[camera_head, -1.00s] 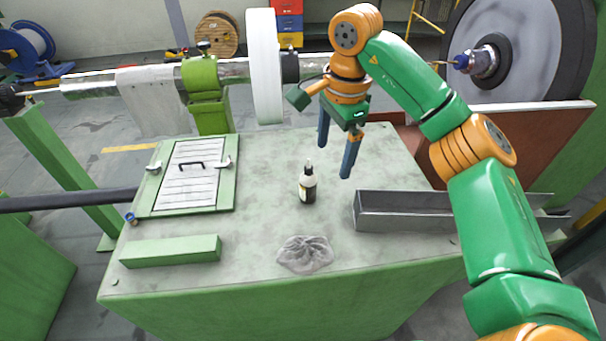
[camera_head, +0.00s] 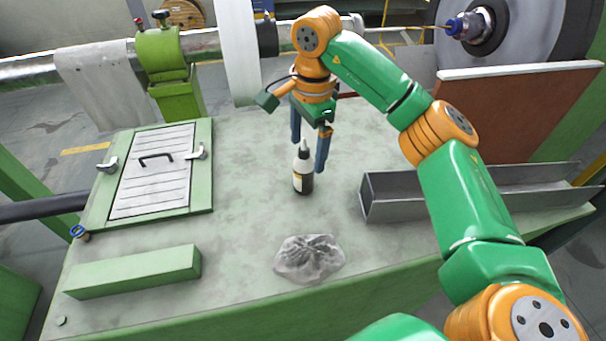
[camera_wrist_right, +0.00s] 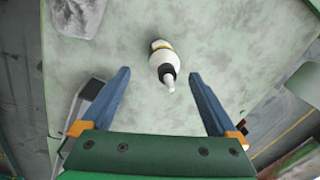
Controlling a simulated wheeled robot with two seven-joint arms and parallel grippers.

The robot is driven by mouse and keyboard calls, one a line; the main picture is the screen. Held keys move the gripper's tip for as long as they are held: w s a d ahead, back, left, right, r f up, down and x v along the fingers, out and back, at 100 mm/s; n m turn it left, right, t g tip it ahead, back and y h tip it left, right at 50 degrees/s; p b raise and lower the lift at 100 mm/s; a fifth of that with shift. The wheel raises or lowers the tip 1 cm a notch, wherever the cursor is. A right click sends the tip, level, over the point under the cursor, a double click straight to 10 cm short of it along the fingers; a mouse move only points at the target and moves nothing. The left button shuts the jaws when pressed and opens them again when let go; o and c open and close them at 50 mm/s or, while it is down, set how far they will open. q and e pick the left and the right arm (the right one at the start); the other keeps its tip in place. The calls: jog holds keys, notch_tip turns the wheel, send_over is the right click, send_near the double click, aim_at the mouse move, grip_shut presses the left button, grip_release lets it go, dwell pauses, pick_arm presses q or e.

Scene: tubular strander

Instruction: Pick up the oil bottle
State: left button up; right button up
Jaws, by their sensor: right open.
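The oil bottle (camera_head: 303,172) stands upright on the pale green table top, dark with a light label and a pointed nozzle. My right gripper (camera_head: 308,154) is open just behind and above it in the head view, its blue fingers apart on either side of the bottle's outline. In the right wrist view the bottle (camera_wrist_right: 164,58) lies ahead of and between the open fingers (camera_wrist_right: 160,85), its nozzle pointing toward the palm. Nothing is between the fingertips. My left gripper is not in view.
A crumpled grey cloth (camera_head: 308,258) lies in front of the bottle. A metal channel (camera_head: 415,198) lies to its right. A hatch with a handle (camera_head: 150,180) and a green block (camera_head: 133,271) are at left. A white wheel (camera_head: 236,50) stands behind the table.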

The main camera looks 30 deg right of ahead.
aim_at(304, 161)
jog(key=f+p, duration=0.1)
jog(key=f, duration=0.1)
jog(key=w+f+p, duration=0.1)
jog(key=f, duration=0.1)
jog(key=shift+a+f, duration=0.1)
jog(key=shift+f, duration=0.35)
grip_shut()
